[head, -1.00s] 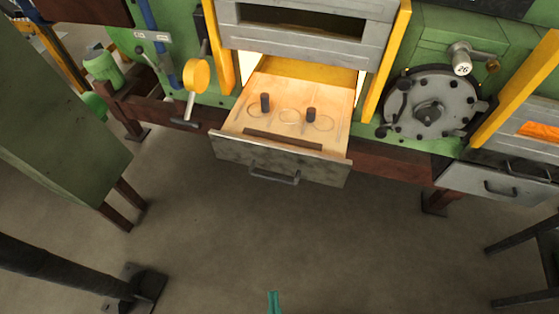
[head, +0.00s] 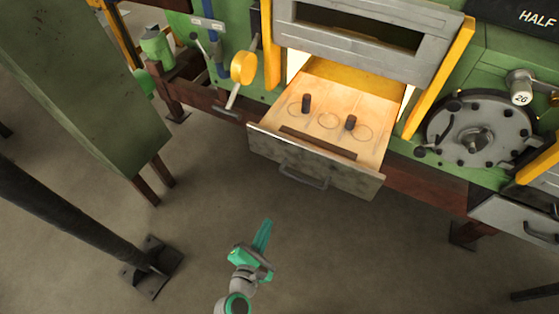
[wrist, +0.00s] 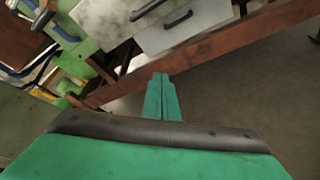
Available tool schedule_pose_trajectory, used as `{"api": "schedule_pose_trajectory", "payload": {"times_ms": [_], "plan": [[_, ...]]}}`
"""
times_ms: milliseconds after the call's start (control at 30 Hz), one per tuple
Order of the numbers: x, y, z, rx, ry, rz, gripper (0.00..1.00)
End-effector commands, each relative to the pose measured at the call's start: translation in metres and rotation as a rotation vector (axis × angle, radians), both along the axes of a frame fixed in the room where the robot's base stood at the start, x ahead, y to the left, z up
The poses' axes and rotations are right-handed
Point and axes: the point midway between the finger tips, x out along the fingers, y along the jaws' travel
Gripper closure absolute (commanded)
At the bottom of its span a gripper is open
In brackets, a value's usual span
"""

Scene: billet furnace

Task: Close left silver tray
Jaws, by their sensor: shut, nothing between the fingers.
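The left silver tray (head: 345,178) is pulled out of the furnace, below a grey door. Its front panel has a dark bar handle (head: 303,179). Two short dark cylinders (head: 306,103) stand on its glowing bed. My gripper (head: 264,230) is teal, shut and empty, in front of and below the tray front, apart from it. In the wrist view my gripper's fingertips (wrist: 160,78) are together. Two grey panels with dark handles show beyond them; I cannot tell for sure which is the left tray.
A second silver tray (head: 515,218) is at the right edge, partly cut off. A round grey hatch (head: 478,135) and a yellow disc lever (head: 243,67) flank the opening. A green cabinet (head: 75,85) and a dark post (head: 70,225) stand left. The floor before the tray is clear.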

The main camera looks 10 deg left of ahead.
Motion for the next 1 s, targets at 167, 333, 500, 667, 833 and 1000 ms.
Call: {"api": "schedule_pose_trajectory", "payload": {"times_ms": [167, 333, 500, 667, 833, 1000], "plan": [[0.042, 0.02, 0.048, -0.43, -0.075, -0.015, 1.0], [0.057, 0.03, 0.081, -0.664, -0.109, -0.062, 1.0], [0.064, 0.032, 0.093, -0.739, -0.116, -0.083, 1.0], [0.081, 0.026, 0.093, -0.742, -0.115, -0.086, 1.0], [0.111, 0.016, 0.094, -0.741, -0.117, -0.086, 1.0], [0.141, 0.006, 0.093, -0.739, -0.115, -0.086, 1.0]]}}
